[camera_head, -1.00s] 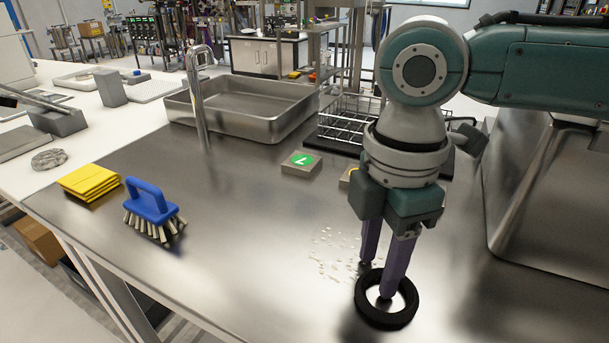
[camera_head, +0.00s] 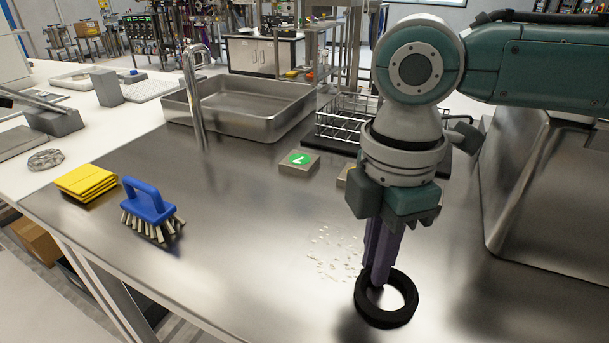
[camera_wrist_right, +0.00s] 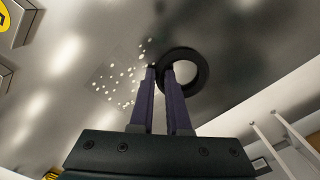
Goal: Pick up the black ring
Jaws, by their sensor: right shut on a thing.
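The black ring (camera_head: 402,312) lies on the steel table near its front edge, and it also shows in the right wrist view (camera_wrist_right: 201,72). My right gripper (camera_head: 377,275) points down with its purple fingers at the left rim of the ring. In the right wrist view the fingers (camera_wrist_right: 160,70) are close together, one outside the ring and one inside, shut on the rim. The ring looks to be on or very near the table. My left gripper is not in view.
White flecks (camera_head: 335,252) lie left of the ring. A blue brush (camera_head: 148,202) and folded yellow cloths (camera_head: 87,183) are at the left. A block with a green mark (camera_head: 300,164), a wire rack (camera_head: 345,122) and a metal basin (camera_head: 240,108) stand farther back.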

